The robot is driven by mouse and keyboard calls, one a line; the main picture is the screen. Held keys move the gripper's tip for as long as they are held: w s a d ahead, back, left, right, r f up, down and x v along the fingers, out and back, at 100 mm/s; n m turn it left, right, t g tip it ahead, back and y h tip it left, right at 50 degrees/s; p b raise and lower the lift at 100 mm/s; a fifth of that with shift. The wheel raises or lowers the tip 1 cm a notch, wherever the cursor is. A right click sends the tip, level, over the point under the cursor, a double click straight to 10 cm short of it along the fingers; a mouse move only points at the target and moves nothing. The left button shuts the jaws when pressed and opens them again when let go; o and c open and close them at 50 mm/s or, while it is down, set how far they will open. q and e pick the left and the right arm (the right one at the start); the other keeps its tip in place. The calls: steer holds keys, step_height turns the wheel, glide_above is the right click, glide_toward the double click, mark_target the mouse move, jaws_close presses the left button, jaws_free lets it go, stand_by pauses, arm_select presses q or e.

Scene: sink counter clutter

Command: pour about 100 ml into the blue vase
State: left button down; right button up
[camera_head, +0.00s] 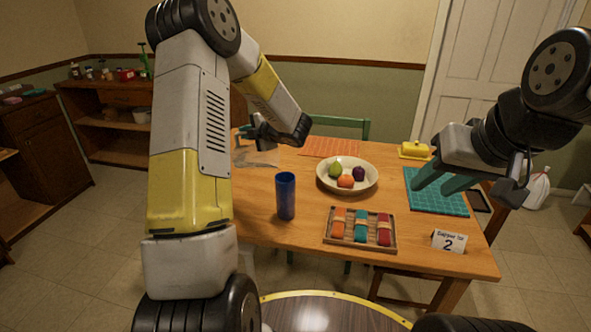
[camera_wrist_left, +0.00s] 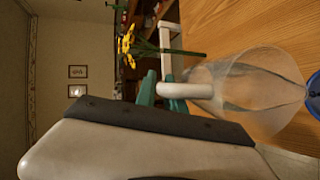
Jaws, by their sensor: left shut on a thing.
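The blue vase (camera_head: 286,196) stands upright near the table's left front edge; part of its rim shows at the right edge of the left wrist view (camera_wrist_left: 315,97). My left gripper (camera_head: 256,134) is behind and left of the vase, shut on the pale handle (camera_wrist_left: 187,90) of a clear pitcher (camera_wrist_left: 248,92). The pitcher shows faintly in the head view (camera_head: 257,156). A greyish curved area shows inside it; I cannot tell the liquid level. In the left wrist view, the pitcher's mouth side points toward the vase. My right gripper (camera_head: 445,185) is open and empty above the teal mat.
A fruit bowl (camera_head: 372,186) stands at the table's middle. A wooden tray (camera_head: 328,240) with colored bundles lies right of the vase. A number card (camera_head: 449,241), teal mat (camera_head: 420,206), orange mat (camera_head: 330,147) and yellow butter dish (camera_head: 413,151) also occupy the table.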

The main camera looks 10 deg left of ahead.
arm_select(q)
steer(key=shift+s+d+r+y, duration=0.1)
steer(key=shift+d+r+y, duration=0.2)
steer(key=shift+d, duration=0.2)
steer(key=shift+s+d+r+y, duration=0.1)
steer(key=shift+d+r+y, duration=0.15)
steer(key=shift+d, duration=0.25)
stand_by(0.4)
steer(key=shift+d+r+t, duration=0.2)
steer(key=shift+t, duration=0.1)
stand_by(0.5)
